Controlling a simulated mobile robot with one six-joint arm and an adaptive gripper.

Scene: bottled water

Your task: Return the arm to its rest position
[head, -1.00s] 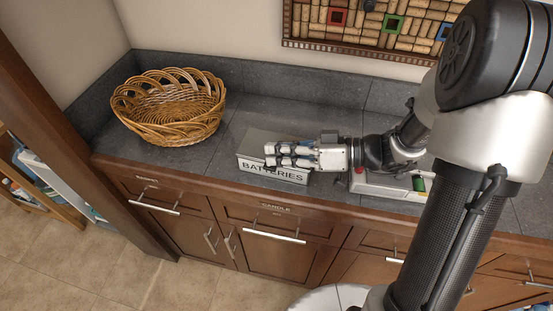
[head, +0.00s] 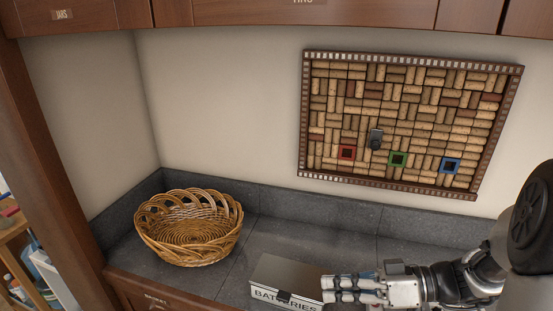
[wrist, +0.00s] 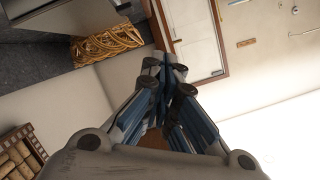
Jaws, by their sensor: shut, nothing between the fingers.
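My gripper (head: 352,290) is at the lower right of the head view, with its fingers pointing left. It is shut and empty. It appears in front of the right end of the grey box labelled BATTERIES (head: 283,276); I cannot tell the gap between them. In the wrist view my gripper (wrist: 166,100) shows its blue and grey fingers brought together. My arm runs off the right edge of the head view.
An empty wicker basket (head: 190,228) stands on the dark stone counter (head: 262,232) at the left; it also shows in the wrist view (wrist: 105,48). A cork board (head: 405,120) hangs on the wall behind. Wooden cabinets (head: 230,12) hang above.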

